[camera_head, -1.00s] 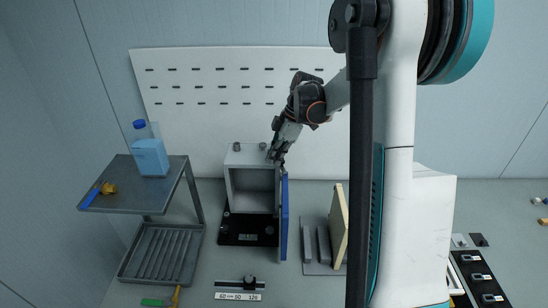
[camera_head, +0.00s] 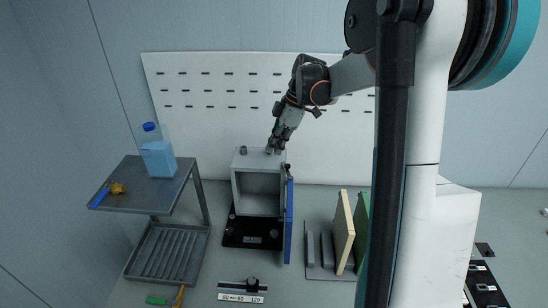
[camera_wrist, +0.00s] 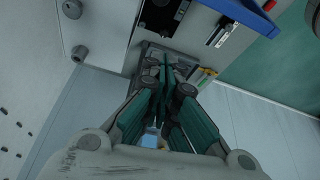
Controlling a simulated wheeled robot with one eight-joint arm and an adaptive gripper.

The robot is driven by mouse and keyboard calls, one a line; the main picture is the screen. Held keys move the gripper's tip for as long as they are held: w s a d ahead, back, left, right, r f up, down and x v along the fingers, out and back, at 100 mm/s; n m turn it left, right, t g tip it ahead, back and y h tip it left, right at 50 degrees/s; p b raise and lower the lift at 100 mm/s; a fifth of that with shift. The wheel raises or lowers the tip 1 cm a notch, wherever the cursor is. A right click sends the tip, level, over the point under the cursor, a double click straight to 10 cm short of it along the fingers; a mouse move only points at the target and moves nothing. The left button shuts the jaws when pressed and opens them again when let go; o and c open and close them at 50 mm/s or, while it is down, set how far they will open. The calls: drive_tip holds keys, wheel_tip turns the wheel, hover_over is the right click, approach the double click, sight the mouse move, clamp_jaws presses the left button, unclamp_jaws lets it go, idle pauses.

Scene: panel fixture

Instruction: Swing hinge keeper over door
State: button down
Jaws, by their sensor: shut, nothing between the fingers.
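A grey box (camera_head: 236,190) stands open at the front on a black base (camera_head: 236,238). Its blue door (camera_head: 288,225) stands swung open at the right side, seen nearly edge-on; it also shows in the wrist view (camera_wrist: 245,14). A small dark piece (camera_head: 288,168), perhaps the hinge keeper, is at the door's upper end; its exact pose is too small to tell. My gripper (camera_head: 270,150) is shut and empty, pointing down at the right of the box top, left of the dark piece. Its tips hide part of the top there. The wrist view shows two round knobs (camera_wrist: 79,53) on grey.
A metal side table (camera_head: 135,200) with a blue-capped bottle (camera_head: 158,158) stands at the left. A rack holds a cream panel (camera_head: 343,228) and a green panel (camera_head: 361,225) right of the door. A labelled scale (camera_head: 240,297) lies in front. A slotted white board (camera_head: 220,120) stands behind.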

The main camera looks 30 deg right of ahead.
drive_tip(key=shift+v, duration=1.95)
drive_tip(key=shift+w, duration=0.15)
drive_tip(key=s+a+r+m+t+b, duration=0.2)
drive_tip(key=a+b, duration=0.2)
drive_tip(key=a, duration=0.6)
drive_tip(key=s+a+r+m+t+b, duration=0.1)
drive_tip(key=s+a+m+t+b, duration=0.15)
drive_tip(key=a, duration=0.75)
drive_tip(key=s+a+f+m+t+h+b, duration=0.1)
drive_tip(key=s+a+f+m+b, duration=0.2)
drive_tip(key=s, duration=0.4)
drive_tip(key=s+a+f+m+b, duration=0.1)
drive_tip(key=s+f+m+b, duration=0.2)
drive_tip(key=s+f, duration=0.25)
drive_tip(key=s+d+f+m+h, duration=0.2)
drive_tip(key=s+d+f, duration=0.3)
drive_tip(key=s+f, duration=0.2)
drive_tip(key=shift+h+b, duration=0.3)
drive_tip(key=shift+b, duration=0.15)
drive_tip(key=shift+s, duration=0.1)
